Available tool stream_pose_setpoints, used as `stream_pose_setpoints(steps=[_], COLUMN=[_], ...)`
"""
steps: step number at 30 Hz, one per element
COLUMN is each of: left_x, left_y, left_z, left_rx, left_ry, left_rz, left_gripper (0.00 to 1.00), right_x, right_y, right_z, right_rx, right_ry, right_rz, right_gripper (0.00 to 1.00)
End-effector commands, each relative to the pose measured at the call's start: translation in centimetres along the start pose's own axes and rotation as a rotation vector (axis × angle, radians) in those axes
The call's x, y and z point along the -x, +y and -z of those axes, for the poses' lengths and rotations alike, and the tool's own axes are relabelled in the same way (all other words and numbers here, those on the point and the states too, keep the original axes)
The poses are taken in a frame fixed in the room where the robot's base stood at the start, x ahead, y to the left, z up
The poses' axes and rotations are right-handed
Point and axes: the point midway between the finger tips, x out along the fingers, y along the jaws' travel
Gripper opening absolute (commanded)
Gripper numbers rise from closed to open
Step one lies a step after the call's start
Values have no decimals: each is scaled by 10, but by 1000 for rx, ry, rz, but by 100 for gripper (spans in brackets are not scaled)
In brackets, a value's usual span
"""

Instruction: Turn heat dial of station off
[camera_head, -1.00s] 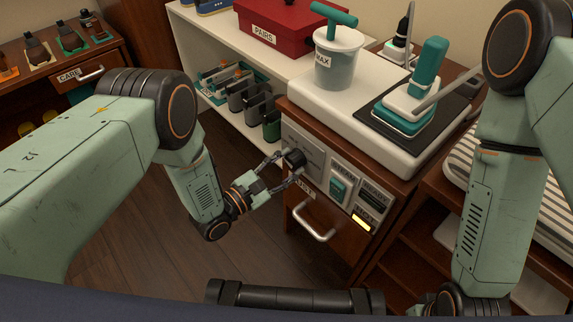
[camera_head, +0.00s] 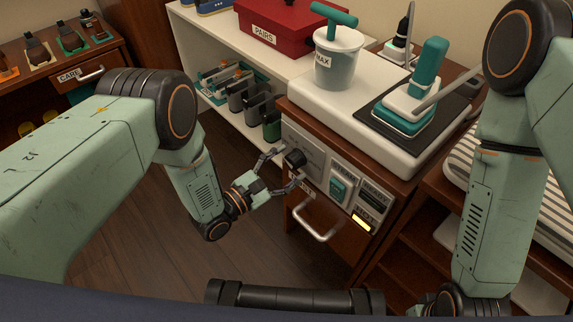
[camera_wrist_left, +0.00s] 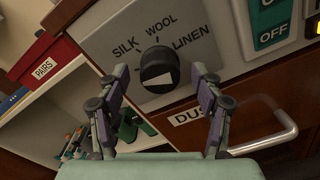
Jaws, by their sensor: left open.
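The heat dial (camera_head: 294,158) is a black round knob on the grey panel of the station (camera_head: 330,170). In the left wrist view the dial (camera_wrist_left: 158,68) has a pale marking on its face, and the panel around it reads SILK, WOOL and LINEN. My left gripper (camera_head: 282,170) is open in front of the panel. Its fingers stand apart on either side of the dial, with gaps visible between them and the knob in the left wrist view (camera_wrist_left: 160,80). My right arm shows at the right, but its gripper is out of view.
A teal ON/OFF switch (camera_head: 337,190) and a lit yellow indicator (camera_head: 361,223) sit right of the dial. A drawer handle (camera_head: 315,222) juts out below. The iron (camera_head: 415,95) and a MAX container (camera_head: 338,58) stand on top. A white shelf (camera_head: 215,125) is at left.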

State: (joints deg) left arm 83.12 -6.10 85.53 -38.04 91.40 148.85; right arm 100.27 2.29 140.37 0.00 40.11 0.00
Motion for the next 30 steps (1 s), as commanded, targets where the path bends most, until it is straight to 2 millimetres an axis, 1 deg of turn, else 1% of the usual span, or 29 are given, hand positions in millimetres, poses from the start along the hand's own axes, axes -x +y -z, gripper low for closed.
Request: stream_pose_setpoints(steps=[4,8,15,21,25,30], left_x=[3,18,68,102,115,120], left_y=[0,1,1,0,0,0], left_z=[0,1,1,1,1,0], left_rx=[0,1,2,2,0,0], left_ry=[1,3,5,3,2,-1], left_rz=[0,-1,-3,-2,-2,0], left_gripper=[66,66,66,66,66,66], right_x=[0,0,0,0,0,0], right_y=[0,0,0,0,0,0], right_z=[0,0,0,0,0,0], right_rx=[0,0,0,0,0,0], right_ry=[0,0,0,0,0,0], right_rz=[0,0,0,0,0,0], right_gripper=[40,40,40,40,40,40])
